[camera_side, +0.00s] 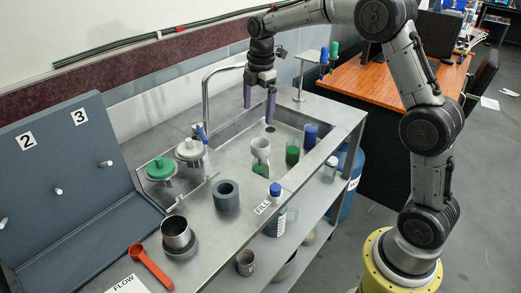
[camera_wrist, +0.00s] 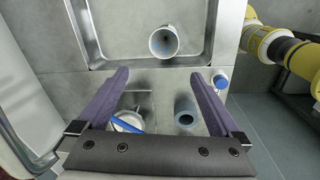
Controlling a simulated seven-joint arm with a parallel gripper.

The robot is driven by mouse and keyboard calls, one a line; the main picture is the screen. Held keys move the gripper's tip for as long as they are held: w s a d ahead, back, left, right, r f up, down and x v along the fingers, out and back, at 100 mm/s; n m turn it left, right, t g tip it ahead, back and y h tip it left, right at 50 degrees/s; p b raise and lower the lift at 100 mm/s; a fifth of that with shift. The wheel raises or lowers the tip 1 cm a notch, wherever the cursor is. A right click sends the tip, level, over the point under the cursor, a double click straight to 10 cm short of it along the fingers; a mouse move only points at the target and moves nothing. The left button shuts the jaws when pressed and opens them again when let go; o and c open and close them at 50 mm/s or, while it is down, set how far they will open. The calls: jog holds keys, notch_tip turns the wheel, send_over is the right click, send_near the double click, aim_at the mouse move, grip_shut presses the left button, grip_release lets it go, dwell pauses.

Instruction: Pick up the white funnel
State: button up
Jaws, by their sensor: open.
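The white funnel (camera_side: 260,149) stands upright in the metal sink basin, near the basin's front edge. In the wrist view, its round mouth (camera_wrist: 164,42) shows above and beyond my fingertips. My gripper (camera_side: 259,107) is open, with two purple fingers pointing down over the sink, above the funnel and towards its back. The fingers (camera_wrist: 160,74) hold nothing and are well apart from the funnel.
A grey ring-shaped block (camera_side: 226,195) and lidded metal pots (camera_side: 191,151) stand on the counter. A curved faucet (camera_side: 206,95) rises behind the sink.

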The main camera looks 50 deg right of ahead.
aim_at(261, 143)
jog(key=shift+g, duration=0.5)
jog(key=f, duration=0.4)
jog(key=d+f, duration=0.1)
jog(key=f, duration=0.8)
jog(key=shift+d, duration=0.2)
jog(key=shift+w+f, duration=0.15)
jog(key=shift+f, duration=2.6)
jog(key=shift+c, duration=0.3)
jog(key=c, duration=1.2)
